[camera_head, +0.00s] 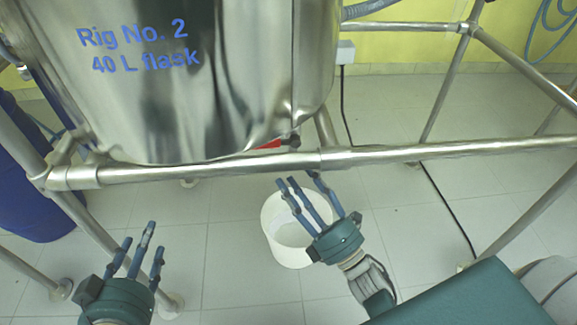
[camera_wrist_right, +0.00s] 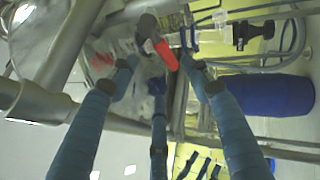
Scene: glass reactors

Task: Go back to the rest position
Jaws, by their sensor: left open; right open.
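My left gripper (camera_head: 138,254) is at the lower left in the head view, with its blue fingers spread and empty. My right gripper (camera_head: 306,190) is near the middle, just below the front rail of the metal frame, with its fingers spread and nothing between them. In the right wrist view its open fingers (camera_wrist_right: 160,90) point toward a red handle (camera_wrist_right: 160,50) under the vessel. That handle shows as a small red piece (camera_head: 268,145) below the steel vessel (camera_head: 190,80) in the head view. Whether any fingertip touches the handle I cannot tell.
A white bucket (camera_head: 290,250) stands on the tiled floor behind my right gripper. The frame's front rail (camera_head: 400,153) crosses above it. A blue drum (camera_head: 30,190) stands at the left. A black cable (camera_head: 450,215) runs along the floor at right.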

